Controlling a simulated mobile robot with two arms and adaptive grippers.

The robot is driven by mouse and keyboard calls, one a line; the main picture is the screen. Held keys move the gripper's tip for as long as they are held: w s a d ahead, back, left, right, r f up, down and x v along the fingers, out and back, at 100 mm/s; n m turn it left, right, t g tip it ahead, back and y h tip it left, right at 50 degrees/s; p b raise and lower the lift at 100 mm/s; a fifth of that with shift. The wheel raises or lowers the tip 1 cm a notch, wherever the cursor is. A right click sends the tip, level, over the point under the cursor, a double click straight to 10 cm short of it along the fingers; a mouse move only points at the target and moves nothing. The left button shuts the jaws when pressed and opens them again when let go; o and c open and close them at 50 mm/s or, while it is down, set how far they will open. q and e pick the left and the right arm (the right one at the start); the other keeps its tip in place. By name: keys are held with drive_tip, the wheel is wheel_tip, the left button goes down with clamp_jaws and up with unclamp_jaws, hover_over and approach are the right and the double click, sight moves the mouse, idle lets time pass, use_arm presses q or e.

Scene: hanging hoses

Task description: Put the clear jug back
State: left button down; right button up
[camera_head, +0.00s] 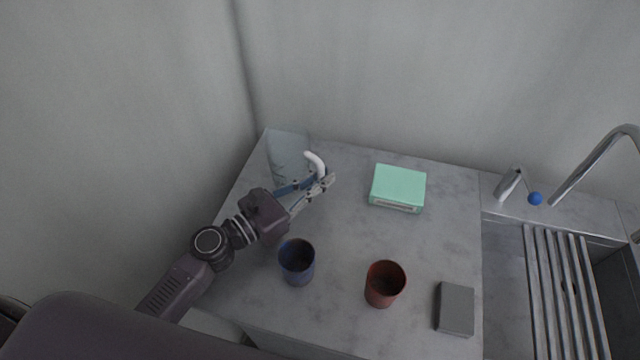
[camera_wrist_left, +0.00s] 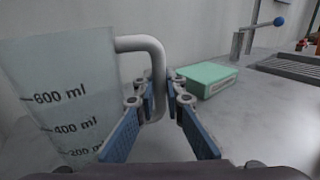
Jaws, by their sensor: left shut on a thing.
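The clear jug (camera_head: 287,154) stands at the back left corner of the grey counter, with its white handle (camera_head: 316,162) toward the right. In the left wrist view the jug (camera_wrist_left: 62,95) fills the left side, with dark ml marks on its wall, and looks upright. My left gripper (camera_head: 328,181) is at the handle, and its fingers are shut on it. In the left wrist view the handle (camera_wrist_left: 157,75) runs down between the fingers. Whether the jug's base touches the counter is hard to tell. My right gripper is not in view.
A blue cup (camera_head: 297,262) stands close to my left forearm. A red cup (camera_head: 385,284) and a grey block (camera_head: 455,308) are nearer the front. A mint green box (camera_head: 398,188) lies at the back. The sink with a slatted rack (camera_head: 565,290) and tap (camera_head: 600,160) is right. The counter's middle is clear.

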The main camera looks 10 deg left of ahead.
use_arm(q)
drive_tip(key=shift+r, duration=0.1)
drive_tip(key=shift+f, duration=0.25)
drive_tip(key=c, duration=2)
unclamp_jaws()
drive_tip(key=shift+r, duration=0.1)
